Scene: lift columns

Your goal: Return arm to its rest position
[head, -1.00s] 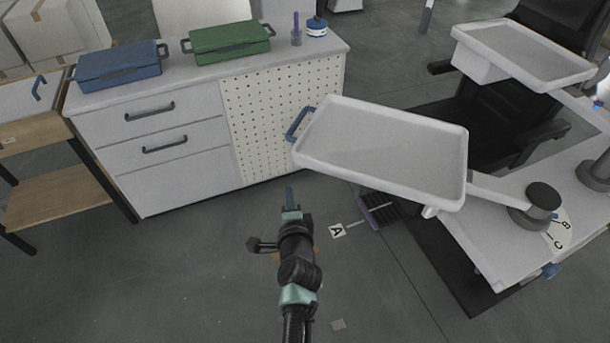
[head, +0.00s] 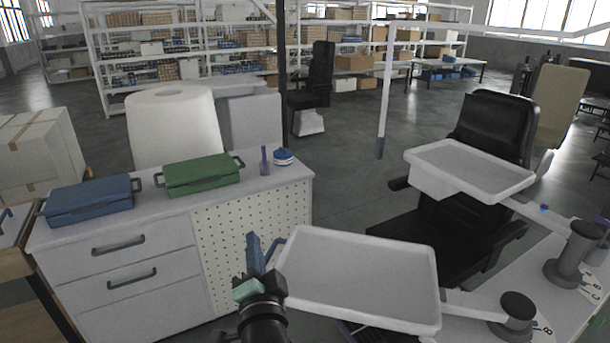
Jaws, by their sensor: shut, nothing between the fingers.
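My gripper (head: 254,252) is at the lower middle of the head view, its blue fingers pointing up. It is shut and empty. It shows in front of the perforated panel of the white cabinet (head: 140,238), just left of the nearer white tray (head: 362,272). The tray is on a swing arm, and a blue handle (head: 275,246) at its left edge is partly hidden by my fingers. I cannot tell whether the fingers touch that handle. A second white tray (head: 470,170) is further back on the right.
A blue case (head: 90,200), a green case (head: 203,175), a purple upright item (head: 264,160) and a blue-white round container (head: 284,157) stand on the cabinet. A black chair (head: 480,150) is behind the trays. Shelving (head: 190,60) stands far back; open floor lies before it.

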